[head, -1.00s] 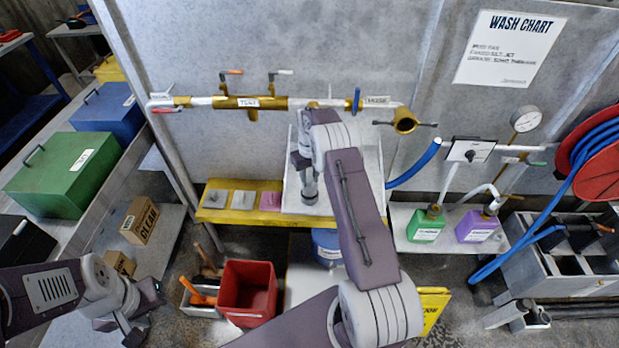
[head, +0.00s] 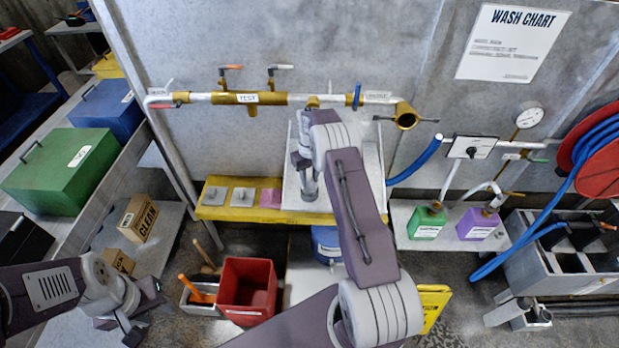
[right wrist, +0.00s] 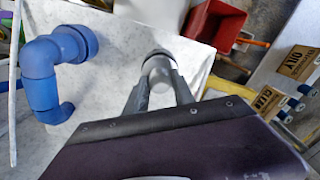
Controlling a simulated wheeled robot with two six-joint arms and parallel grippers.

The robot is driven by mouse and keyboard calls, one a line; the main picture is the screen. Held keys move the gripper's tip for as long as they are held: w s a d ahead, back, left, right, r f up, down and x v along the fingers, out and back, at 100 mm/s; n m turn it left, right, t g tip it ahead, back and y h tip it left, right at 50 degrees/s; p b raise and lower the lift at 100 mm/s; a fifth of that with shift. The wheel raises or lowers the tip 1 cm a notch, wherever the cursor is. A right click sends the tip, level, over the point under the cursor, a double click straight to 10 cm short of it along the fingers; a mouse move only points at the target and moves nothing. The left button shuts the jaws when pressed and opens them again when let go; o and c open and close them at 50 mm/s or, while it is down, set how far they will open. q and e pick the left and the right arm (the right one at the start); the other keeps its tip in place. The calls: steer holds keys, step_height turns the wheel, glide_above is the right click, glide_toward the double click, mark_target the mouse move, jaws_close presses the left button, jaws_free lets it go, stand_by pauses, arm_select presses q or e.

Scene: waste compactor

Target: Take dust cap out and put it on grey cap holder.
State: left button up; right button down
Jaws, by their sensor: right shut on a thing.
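My right gripper (right wrist: 160,92) is shut on a grey round piece (right wrist: 158,68), which looks like the dust cap, over a pale speckled panel in the right wrist view. In the head view my right arm covers part of this spot. A grey cylinder (head: 309,188) shows just below the wrist there, against the pale panel. A dark grey plate (head: 215,196), a lighter grey plate (head: 243,196) and a pink plate (head: 270,198) lie on the yellow shelf. I cannot tell for sure which is the grey cap holder. My left gripper (head: 142,314) is low at the left, seemingly open and empty.
A brass pipe (head: 250,98) with valves runs along the wall above the yellow shelf (head: 235,213). A red bin (head: 247,288) stands on the floor below. Green (head: 426,220) and purple (head: 478,226) bottles stand on the right. A blue elbow pipe (right wrist: 45,70) lies left of my right gripper.

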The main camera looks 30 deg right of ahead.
steer(key=shift+f+b, duration=0.45)
steer(key=shift+f, duration=0.25)
stand_by(0.3)
steer(key=c, duration=0.7)
jaws_free()
steer(key=shift+c, duration=0.2)
steer(key=shift+r, duration=0.15)
step_height(320, 180, up, 7)
steer(key=p, duration=0.5)
